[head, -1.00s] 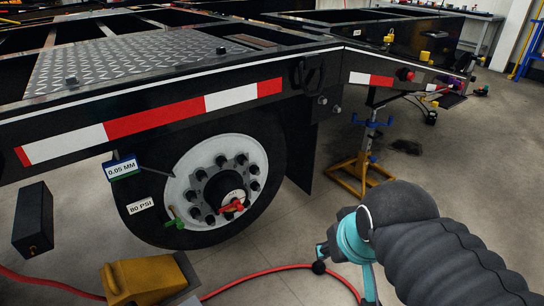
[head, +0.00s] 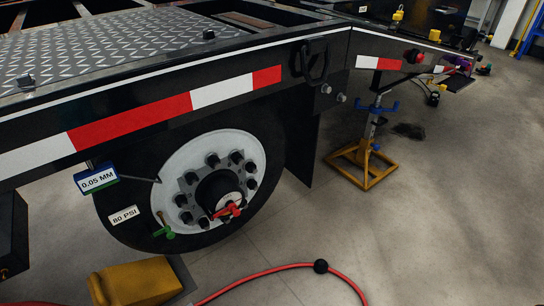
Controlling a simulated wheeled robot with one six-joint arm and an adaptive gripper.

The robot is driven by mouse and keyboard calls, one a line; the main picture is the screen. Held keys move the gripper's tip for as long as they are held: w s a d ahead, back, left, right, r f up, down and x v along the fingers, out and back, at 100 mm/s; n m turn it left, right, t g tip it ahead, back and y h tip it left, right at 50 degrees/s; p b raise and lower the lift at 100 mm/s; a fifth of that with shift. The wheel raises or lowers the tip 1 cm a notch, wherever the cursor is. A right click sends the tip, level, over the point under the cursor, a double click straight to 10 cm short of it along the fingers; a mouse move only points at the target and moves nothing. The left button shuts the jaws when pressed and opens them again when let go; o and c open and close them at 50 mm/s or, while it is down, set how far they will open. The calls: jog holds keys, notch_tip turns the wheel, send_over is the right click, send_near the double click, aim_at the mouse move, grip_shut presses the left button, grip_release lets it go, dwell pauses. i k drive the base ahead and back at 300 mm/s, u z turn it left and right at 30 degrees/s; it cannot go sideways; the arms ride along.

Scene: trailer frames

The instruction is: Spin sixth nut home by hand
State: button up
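The wheel (head: 180,150) sits under the trailer frame, with a white rim and a dark hub (head: 219,192) in its middle. Several black nuts ring the hub, one of them at the upper right (head: 236,157). How far each nut is seated is too small to tell. A red-handled piece (head: 229,211) is on the hub's face, and a green piece (head: 164,231) is at the rim's lower left. My gripper is not in view.
A yellow wheel chock (head: 135,282) is on the floor by the tyre. A yellow jack stand (head: 362,165) is under the frame. A "0.05 MM" gauge (head: 97,181) is left of the rim.

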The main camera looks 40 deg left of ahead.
aim_at(236, 156)
jog(key=k, duration=0.5)
jog(key=u, duration=0.95)
jog(key=i, duration=0.5)
